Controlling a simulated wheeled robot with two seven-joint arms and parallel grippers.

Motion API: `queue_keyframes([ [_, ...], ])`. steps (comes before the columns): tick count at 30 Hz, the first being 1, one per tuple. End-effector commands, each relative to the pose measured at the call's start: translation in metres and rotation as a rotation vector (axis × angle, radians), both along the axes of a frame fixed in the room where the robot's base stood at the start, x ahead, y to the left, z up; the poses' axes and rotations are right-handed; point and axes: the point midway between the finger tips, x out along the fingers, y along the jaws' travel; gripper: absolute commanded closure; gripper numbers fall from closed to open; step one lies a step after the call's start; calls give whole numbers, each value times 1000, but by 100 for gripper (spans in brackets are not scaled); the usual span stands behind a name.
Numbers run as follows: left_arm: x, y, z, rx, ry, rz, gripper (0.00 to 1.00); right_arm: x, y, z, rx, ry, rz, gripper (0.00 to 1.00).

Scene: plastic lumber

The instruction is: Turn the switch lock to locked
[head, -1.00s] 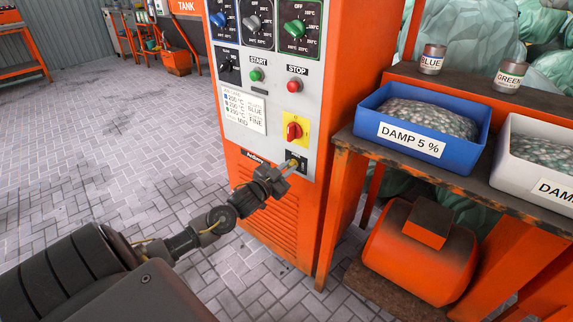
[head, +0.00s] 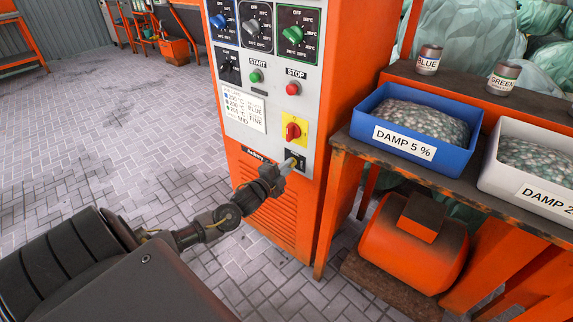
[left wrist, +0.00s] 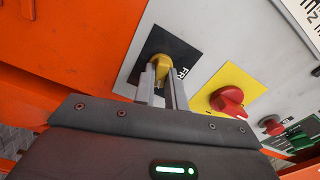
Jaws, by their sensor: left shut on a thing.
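The switch lock is a yellow knob (left wrist: 161,66) on a black plate (left wrist: 185,52) in the left wrist view. In the head view its black plate (head: 299,159) sits low on the grey panel, partly behind my gripper. My left gripper (head: 287,164) is at the plate. In the left wrist view its two fingers (left wrist: 163,82) are shut on the yellow knob, one on each side. Lettering on the plate is partly hidden, so I cannot tell the lock's setting. My right gripper is not in view.
A red rotary switch on a yellow plate (head: 294,130) is just above the lock. Start (head: 256,76) and stop (head: 293,88) buttons are higher up. A bench (head: 352,143) with a blue bin (head: 447,164) stands close on the right. The floor at left is clear.

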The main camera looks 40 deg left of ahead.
Motion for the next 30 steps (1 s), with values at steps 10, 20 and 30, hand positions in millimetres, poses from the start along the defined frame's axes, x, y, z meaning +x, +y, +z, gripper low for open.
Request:
queue_keyframes([
  [10, 3, 2, 7, 212, -9, 4, 100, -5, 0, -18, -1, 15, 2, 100],
  [20, 3, 2, 6, 290, -7, 5, 100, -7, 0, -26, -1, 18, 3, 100],
  [30, 3, 2, 6, 297, -8, 6, 100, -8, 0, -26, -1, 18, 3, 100],
])
